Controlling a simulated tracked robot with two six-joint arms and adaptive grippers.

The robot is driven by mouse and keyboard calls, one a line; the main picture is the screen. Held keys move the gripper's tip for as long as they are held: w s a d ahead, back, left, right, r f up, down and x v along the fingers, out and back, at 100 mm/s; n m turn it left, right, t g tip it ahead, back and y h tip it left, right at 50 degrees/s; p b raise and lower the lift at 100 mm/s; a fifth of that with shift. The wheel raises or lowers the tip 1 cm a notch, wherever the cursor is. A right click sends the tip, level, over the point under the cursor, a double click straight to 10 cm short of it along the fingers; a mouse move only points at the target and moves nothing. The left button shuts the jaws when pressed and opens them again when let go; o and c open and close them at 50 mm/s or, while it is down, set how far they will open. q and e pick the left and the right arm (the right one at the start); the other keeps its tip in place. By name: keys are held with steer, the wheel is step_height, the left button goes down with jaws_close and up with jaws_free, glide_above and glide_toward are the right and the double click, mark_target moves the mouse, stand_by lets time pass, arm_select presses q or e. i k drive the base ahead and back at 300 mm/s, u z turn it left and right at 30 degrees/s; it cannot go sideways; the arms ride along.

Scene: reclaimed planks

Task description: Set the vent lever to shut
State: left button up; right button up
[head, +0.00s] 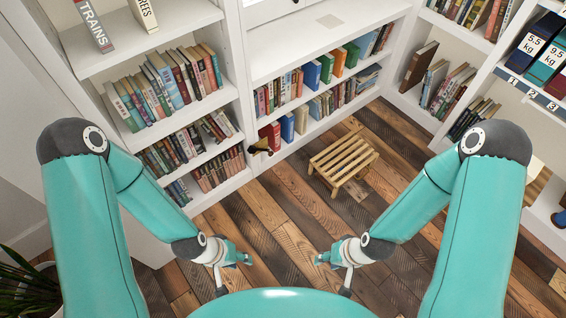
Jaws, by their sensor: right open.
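I cannot make out a vent lever or its marks in the head view. My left gripper (235,274) hangs low above the plank floor, left of the middle, with its fingers apart and nothing between them. My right gripper (332,275) hangs at about the same height, right of the middle, also open and empty. Both are well in front of the shelves and touch nothing that I can see.
White bookshelves (235,95) full of books line the back and both sides. A slatted wooden stool (343,160) stands on the plank floor (280,215). A small brass-coloured object (260,146) is by the shelf edge. A plant (25,285) is at lower left.

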mark_target(252, 150)
steer(key=u, duration=0.2)
steer(key=i, duration=0.85)
steer(key=z, duration=0.1)
